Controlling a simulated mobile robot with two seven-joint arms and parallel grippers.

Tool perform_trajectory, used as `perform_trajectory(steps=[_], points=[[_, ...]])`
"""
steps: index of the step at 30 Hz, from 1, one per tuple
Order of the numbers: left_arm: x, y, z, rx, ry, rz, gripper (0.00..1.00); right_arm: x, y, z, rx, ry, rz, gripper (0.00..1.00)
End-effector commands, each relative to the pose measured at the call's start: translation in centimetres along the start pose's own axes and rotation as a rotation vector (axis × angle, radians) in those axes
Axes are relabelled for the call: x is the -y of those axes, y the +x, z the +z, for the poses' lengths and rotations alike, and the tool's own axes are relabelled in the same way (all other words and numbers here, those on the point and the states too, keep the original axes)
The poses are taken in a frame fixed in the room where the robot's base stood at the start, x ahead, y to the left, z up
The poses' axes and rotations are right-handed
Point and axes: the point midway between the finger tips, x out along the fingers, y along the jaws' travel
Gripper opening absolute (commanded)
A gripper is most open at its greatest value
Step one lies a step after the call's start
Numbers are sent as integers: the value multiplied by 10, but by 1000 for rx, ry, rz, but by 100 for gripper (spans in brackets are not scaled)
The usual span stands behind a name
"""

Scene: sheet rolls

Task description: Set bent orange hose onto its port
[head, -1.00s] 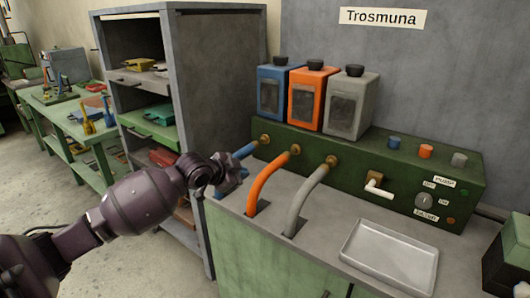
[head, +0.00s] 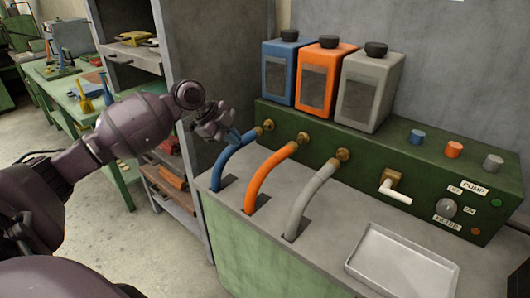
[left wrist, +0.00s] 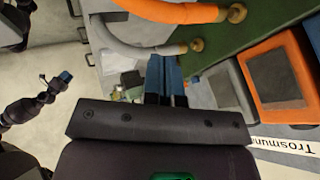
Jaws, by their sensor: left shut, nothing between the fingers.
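The orange hose (head: 262,175) rises from a slot in the counter and bends to a brass port (head: 302,138) on the green panel. Its upper end meets the port, with no gap visible. In the left wrist view the orange hose (left wrist: 170,10) runs along the top edge to its brass port (left wrist: 237,12). My left gripper (head: 231,138) is shut and empty, left of the orange hose and close to the blue hose (head: 236,155); I cannot tell if it touches that. Its blue fingers (left wrist: 166,75) show in the left wrist view. My right gripper (left wrist: 65,77) shows there at left, small.
A grey hose (head: 305,200) runs to its own port (head: 342,155). Blue, orange (head: 325,75) and grey tanks stand on the green box. A white-handled valve (head: 394,190) and a metal tray (head: 402,262) are at right. A shelf cabinet (head: 205,60) stands behind my left arm.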

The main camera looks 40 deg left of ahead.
Motion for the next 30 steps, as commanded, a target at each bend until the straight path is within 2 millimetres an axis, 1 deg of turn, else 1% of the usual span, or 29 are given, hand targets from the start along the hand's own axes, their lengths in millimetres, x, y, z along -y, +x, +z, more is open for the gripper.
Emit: perform_trajectory(steps=[7, 11, 14, 28, 29, 30], points=[[0, 1, 0, 0, -1, -1, 0, 0, 3, -4, -7, -1, -1, 43], [0, 8, 0, 0, -2, -1, 0, 1, 3, -2, -6, 3, -1, 43], [0, 20, 0, -3, -3, -1, 0, 3, 4, -2, -6, 8, -1, 43], [-1, 102, 1, -2, -5, 1, 0, 6, 11, 4, -2, 9, -5, 43], [0, 106, 0, -2, -4, 1, 0, 6, 11, 5, -1, 8, -6, 43], [8, 106, 0, -1, -3, -3, 0, 6, 12, 4, -2, 6, -6, 43]])
